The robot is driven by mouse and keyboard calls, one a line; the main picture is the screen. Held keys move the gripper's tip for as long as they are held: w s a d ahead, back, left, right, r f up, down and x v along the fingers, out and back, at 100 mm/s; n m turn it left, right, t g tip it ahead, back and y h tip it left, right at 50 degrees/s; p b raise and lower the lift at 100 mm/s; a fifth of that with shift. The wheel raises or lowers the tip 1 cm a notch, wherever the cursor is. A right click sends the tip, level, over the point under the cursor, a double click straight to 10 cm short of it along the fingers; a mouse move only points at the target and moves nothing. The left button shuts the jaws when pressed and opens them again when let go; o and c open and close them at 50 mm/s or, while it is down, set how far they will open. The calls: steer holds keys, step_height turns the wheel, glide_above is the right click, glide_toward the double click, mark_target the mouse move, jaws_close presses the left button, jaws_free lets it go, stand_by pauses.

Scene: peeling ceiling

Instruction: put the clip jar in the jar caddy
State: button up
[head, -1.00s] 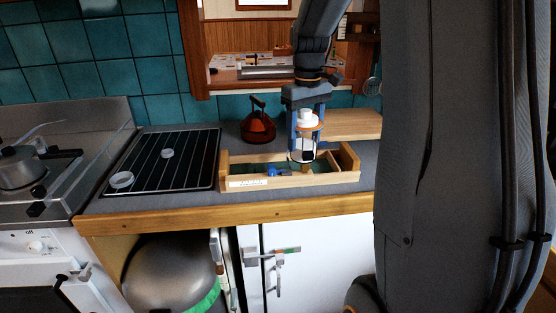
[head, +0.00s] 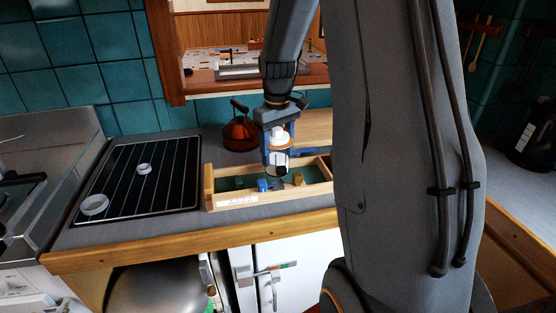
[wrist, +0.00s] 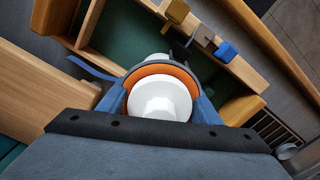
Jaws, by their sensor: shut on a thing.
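The clip jar (head: 281,159) has a white top, an orange seal and a clear body. It is upright in my gripper (head: 277,152), which is shut on it. In the wrist view the jar's white lid (wrist: 160,98) sits between the blue fingers. The jar caddy (head: 209,189) is a long wooden tray with a green floor on the counter; its floor also shows in the wrist view (wrist: 127,30). The jar is over the caddy's middle, towards its back wall. I cannot tell how far its base is above the floor.
A blue block (head: 265,185) and a yellowish block (head: 298,179) are at the caddy. A red kettle (head: 240,132) stands behind it. A wooden board (head: 305,127) lies behind to the right. A black hob (head: 140,180) with two pale round pieces is at left.

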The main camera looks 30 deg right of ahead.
mark_target(278, 129)
steer(key=shift+f+p, duration=0.45)
steer(key=shift+f, duration=1.25)
steer(key=o, duration=1.3)
steer(key=shift+f, duration=0.1)
step_height(278, 129, up, 12)
steer(key=b, duration=0.3)
steer(key=shift+b, duration=0.35)
steer(key=shift+s, duration=0.1)
